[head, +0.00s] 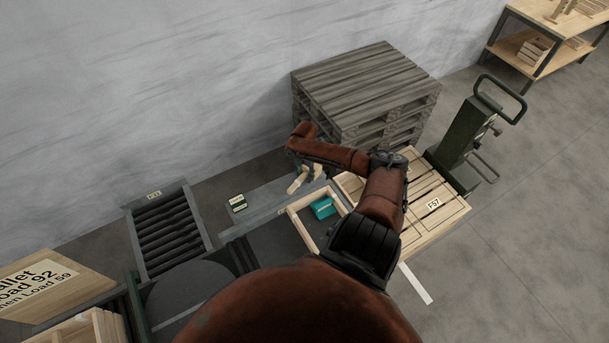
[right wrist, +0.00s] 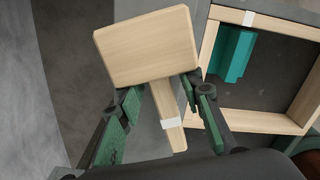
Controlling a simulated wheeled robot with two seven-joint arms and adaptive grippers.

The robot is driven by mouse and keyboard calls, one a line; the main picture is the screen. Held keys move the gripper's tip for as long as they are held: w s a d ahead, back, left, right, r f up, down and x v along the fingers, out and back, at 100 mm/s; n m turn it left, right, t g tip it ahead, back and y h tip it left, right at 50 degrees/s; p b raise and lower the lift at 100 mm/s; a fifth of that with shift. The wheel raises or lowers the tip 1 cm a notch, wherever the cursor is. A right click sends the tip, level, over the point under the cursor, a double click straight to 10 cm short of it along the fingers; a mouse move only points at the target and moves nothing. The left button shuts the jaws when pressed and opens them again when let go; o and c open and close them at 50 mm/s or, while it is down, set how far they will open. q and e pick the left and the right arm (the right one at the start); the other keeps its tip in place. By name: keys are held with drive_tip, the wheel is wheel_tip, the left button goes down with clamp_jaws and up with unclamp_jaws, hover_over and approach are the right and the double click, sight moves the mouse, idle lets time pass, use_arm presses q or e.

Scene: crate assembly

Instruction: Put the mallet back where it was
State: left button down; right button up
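The mallet is pale wood with a block head (right wrist: 147,47) and a straight handle (right wrist: 170,128) with a white band, in the right wrist view. In the head view it (head: 297,183) shows small at the grey bench, partly hidden by my gripper. My right gripper (right wrist: 166,84) is open around the handle, with one green-padded finger on each side and gaps between them and the wood. In the head view the right gripper (head: 306,174) is at the mallet. I cannot tell whether the mallet rests on the bench. My left gripper is not in view.
An open wooden frame (head: 301,228) holds a teal block (head: 323,208), close beside the mallet. A slatted crate (head: 448,210) stands to its right. A roller conveyor (head: 168,230) is further left, and stacked pallets (head: 365,85) stand behind.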

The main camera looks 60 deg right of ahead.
sight(304, 173)
wheel_tip(304, 173, up, 12)
drive_tip(key=shift+f, duration=0.15)
idle(0.7)
